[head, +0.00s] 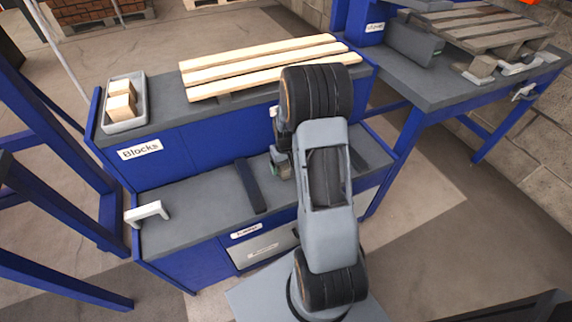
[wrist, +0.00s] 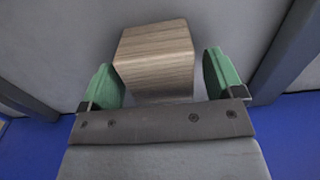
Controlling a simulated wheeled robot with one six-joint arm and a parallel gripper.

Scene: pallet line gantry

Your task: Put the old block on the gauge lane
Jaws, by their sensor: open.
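A greyish-brown wooden block (wrist: 155,60), the old block by its look, is on a grey surface in the wrist view. My gripper (wrist: 160,78) is open, its green fingers on either side of the block. The left finger is close to the block's side and a gap shows at the right finger. In the head view my gripper (head: 281,163) shows in part beside my arm, low over the lower grey bench top (head: 205,195); the block is hidden there.
A dark bar (head: 251,185) lies on the lower bench top, with a white bracket (head: 148,212) at its left end. A grey tray (head: 108,128) with pale blocks and a slatted pallet (head: 225,68) stand on the upper level. Another bench (head: 435,90) at right holds a worn pallet (head: 480,27).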

